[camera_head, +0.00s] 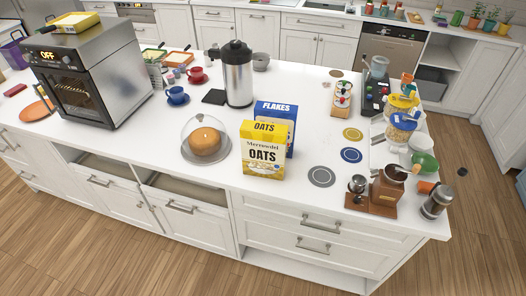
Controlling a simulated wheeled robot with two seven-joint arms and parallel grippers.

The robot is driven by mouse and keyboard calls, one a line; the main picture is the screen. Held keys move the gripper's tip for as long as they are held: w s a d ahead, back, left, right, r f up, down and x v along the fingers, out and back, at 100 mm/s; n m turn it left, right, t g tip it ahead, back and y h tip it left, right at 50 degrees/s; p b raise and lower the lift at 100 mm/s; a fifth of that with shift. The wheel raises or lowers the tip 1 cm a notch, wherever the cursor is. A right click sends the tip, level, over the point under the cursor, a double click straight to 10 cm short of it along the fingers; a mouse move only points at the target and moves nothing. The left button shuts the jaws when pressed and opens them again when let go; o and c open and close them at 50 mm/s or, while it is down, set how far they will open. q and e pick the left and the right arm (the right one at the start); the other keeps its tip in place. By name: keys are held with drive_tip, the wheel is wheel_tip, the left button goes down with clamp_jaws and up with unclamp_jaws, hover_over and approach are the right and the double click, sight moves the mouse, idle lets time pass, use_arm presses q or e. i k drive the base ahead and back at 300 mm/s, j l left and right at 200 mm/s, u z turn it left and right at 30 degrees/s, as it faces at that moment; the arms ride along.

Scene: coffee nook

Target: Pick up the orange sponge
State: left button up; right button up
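A small orange block (426,187), which looks like the orange sponge, lies on the white island counter near its right end. It sits between the wooden coffee grinder (387,189) and the glass jar with a dark lid (437,201). The grinder and jar partly crowd it, and a green-and-white bowl (424,163) is just behind it. Neither of my grippers shows in the head view.
The island counter (322,205) has free room at its front middle. Oats and flakes boxes (265,150), a glass-domed cake (206,141), a steel dispenser (238,75) and an oven (87,70) stand on it. Coasters (321,176) lie left of the grinder.

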sight(423, 188)
drive_tip(key=z, duration=1.35)
